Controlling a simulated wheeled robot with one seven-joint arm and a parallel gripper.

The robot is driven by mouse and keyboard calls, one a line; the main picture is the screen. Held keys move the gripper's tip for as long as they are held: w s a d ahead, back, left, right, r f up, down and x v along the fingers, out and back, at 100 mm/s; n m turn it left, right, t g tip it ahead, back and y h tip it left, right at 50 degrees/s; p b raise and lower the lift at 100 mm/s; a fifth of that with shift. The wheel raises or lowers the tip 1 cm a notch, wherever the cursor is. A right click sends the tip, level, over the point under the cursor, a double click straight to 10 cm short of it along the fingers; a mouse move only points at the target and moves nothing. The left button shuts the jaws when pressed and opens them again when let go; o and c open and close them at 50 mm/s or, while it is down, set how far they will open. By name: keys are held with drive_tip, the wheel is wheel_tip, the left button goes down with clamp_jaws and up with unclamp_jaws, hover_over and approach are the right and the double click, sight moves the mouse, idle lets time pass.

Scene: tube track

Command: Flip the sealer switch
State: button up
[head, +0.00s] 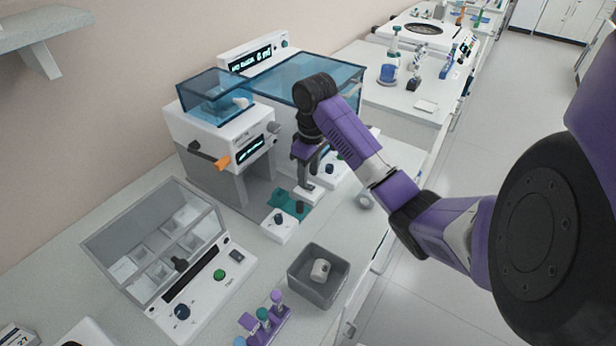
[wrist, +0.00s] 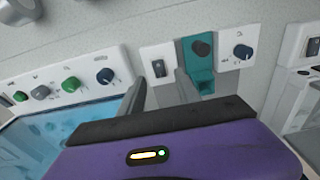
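In the head view the white plate (head: 308,193) lies just below my gripper (head: 306,178). My gripper (wrist: 160,78) is open in the wrist view, with its grey fingers apart and nothing between them but the view of the plate. Whether the fingertips touch the plate cannot be told. The switch itself is largely hidden in the head view.
A teal block with a dark knob (wrist: 200,62) and a white knob box (wrist: 238,45) stand beside the plate. A panel with several knobs (wrist: 68,88) is on its other side. A machine with an orange handle (head: 222,162) and a grey bin (head: 322,292) stand nearby.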

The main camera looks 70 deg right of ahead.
sight(309, 187)
wheel_tip(309, 187, up, 5)
drive_tip(key=shift+s+p, duration=0.15)
drive_tip(key=shift+p, duration=0.75)
drive_tip(key=shift+a, duration=0.1)
